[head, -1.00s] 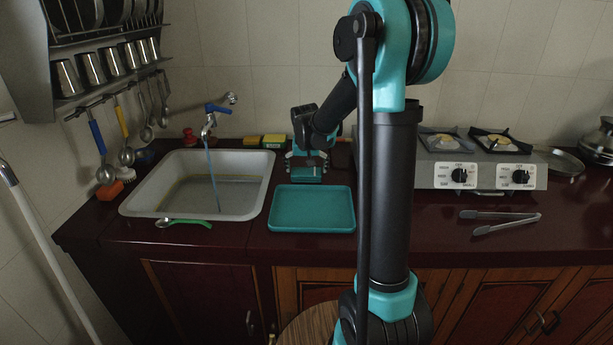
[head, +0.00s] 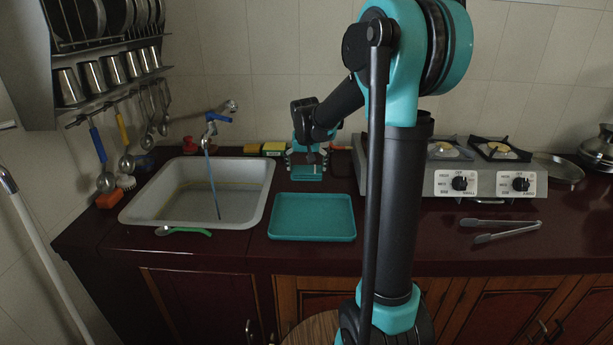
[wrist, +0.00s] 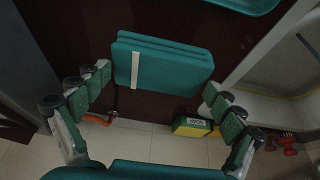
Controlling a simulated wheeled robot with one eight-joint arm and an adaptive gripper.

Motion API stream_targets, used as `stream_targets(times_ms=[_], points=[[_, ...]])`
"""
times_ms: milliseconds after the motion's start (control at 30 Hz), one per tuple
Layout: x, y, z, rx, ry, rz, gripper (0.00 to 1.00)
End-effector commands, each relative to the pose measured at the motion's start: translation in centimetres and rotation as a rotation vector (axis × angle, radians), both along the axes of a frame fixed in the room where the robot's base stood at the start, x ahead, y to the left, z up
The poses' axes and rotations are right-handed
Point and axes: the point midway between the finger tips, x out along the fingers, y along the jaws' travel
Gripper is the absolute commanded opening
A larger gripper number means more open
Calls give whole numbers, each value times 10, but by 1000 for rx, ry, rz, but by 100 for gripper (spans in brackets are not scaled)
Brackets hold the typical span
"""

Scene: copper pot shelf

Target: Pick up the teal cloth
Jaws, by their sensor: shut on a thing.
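The teal cloth (wrist: 160,66) is a folded stack with a white band around it, in the upper middle of the wrist view. My gripper (wrist: 157,82) has its fingertips at the cloth's left and right edges, shut on it. In the head view my gripper (head: 306,165) is at the back of the counter, behind the teal tray (head: 312,236). The cloth (head: 306,173) shows small between the fingers there. Whether its underside touches the counter is hard to tell.
A yellow-green soap box (head: 275,148) is close left of my gripper, beside the sink (head: 262,190). The stove (head: 455,180) stands to the right, with tongs (head: 500,230) in front. A green-handled spoon (head: 185,231) lies before the sink. Counter right of the tray is clear.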

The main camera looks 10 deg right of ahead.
Motion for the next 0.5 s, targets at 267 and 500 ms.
stream_targets(times_ms=[267,500], points=[[-1,0,74,0,0,0,65],[0,0,125,0,0,0,65]])
